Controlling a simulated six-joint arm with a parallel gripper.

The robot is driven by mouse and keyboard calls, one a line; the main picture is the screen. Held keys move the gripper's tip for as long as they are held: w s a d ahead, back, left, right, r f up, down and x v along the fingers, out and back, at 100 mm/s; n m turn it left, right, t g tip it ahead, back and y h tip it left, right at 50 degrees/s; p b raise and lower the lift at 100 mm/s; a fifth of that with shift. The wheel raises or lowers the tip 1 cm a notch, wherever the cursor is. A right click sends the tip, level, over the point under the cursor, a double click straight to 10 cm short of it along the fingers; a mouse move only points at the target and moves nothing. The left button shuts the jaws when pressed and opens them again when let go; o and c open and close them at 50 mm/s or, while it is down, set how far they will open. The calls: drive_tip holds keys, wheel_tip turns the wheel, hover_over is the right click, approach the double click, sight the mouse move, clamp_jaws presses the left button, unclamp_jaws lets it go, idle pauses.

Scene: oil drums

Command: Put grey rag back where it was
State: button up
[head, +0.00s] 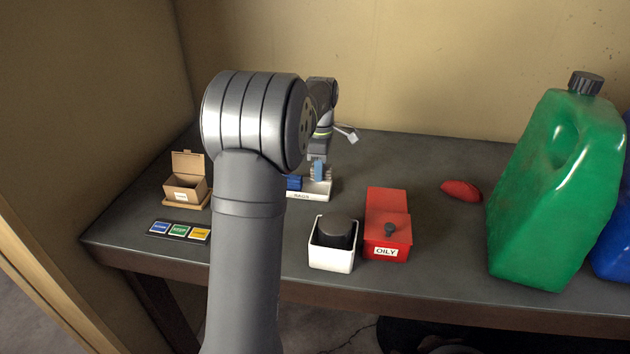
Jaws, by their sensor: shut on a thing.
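My gripper (319,170) is at the back of the table, low over the white holder labelled RAGS (318,195). It is shut on a small grey piece, which I take to be the grey rag (324,176); it is small in the picture and mostly hidden by the fingers. A blue patch shows at the fingers. A blue rag (294,183) sits at the left of the holder. My arm hides part of the holder's left side. I cannot tell whether the grey rag touches the holder.
A white bin (333,255) with a dark thing inside and a red OILY box (387,215) stand in front. A red rag (461,190) and green canister (550,190) are right. A cardboard box (185,188) and colored label strip (180,231) are left.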

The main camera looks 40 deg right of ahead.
sight(315, 191)
drive_tip(key=shift+w+a+f, duration=0.25)
drive_tip(key=shift+w+f, duration=0.2)
drive_tip(key=shift+w, duration=0.35)
drive_tip(key=shift+f, duration=2.05)
drive_tip(key=o, duration=0.7)
drive_tip(key=shift+f, duration=0.15)
drive_tip(key=shift+c, duration=0.2)
wheel_tip(315, 191, up, 12)
drive_tip(key=shift+r, duration=0.2)
